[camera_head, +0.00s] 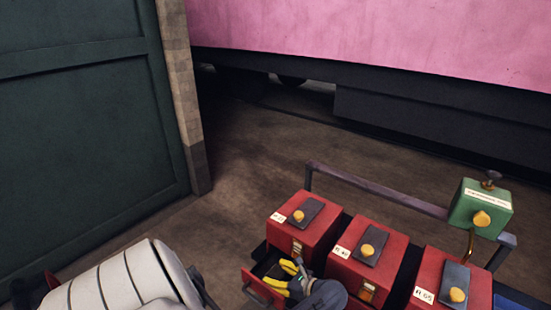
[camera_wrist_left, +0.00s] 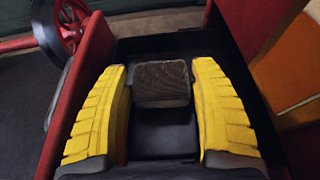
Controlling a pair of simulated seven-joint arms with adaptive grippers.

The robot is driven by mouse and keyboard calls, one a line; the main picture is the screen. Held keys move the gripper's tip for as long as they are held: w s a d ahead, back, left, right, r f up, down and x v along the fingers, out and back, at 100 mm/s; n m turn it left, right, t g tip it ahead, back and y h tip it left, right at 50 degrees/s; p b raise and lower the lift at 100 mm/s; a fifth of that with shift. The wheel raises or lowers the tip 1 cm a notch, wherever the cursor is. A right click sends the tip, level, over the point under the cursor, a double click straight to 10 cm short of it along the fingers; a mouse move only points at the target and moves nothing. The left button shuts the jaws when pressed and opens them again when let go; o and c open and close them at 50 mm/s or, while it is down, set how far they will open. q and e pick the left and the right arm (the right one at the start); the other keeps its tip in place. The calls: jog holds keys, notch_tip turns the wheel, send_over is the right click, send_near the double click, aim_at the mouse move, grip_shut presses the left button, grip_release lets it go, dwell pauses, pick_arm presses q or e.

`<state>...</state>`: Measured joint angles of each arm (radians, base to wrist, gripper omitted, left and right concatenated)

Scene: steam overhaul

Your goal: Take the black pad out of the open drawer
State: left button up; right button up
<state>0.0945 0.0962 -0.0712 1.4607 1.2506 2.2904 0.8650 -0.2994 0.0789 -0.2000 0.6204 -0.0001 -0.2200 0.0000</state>
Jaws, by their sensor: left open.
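The open drawer (camera_head: 264,291) sticks out from the front of the leftmost red box (camera_head: 312,240) in the head view. My left gripper (camera_head: 281,274), with yellow fingers, reaches down into it. In the left wrist view its fingers (camera_wrist_left: 160,72) are open, one on each side of a dark block with a worn, grey-brown face, which looks like the black pad (camera_wrist_left: 162,84). A gap seems to show on both sides of the block; I cannot tell if either finger touches it. The pad is hidden in the head view. My right gripper is not in view.
Two more red boxes, the middle (camera_head: 366,255) and the right (camera_head: 452,280), stand beside the first. A purple rail (camera_head: 375,191) runs behind them to a green box (camera_head: 481,208). Red drawer walls (camera_wrist_left: 78,80) stand close beside the fingers.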

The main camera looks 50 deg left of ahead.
pick_arm(q)
jog(key=shift+a, duration=0.15)
jog(key=c, duration=0.9)
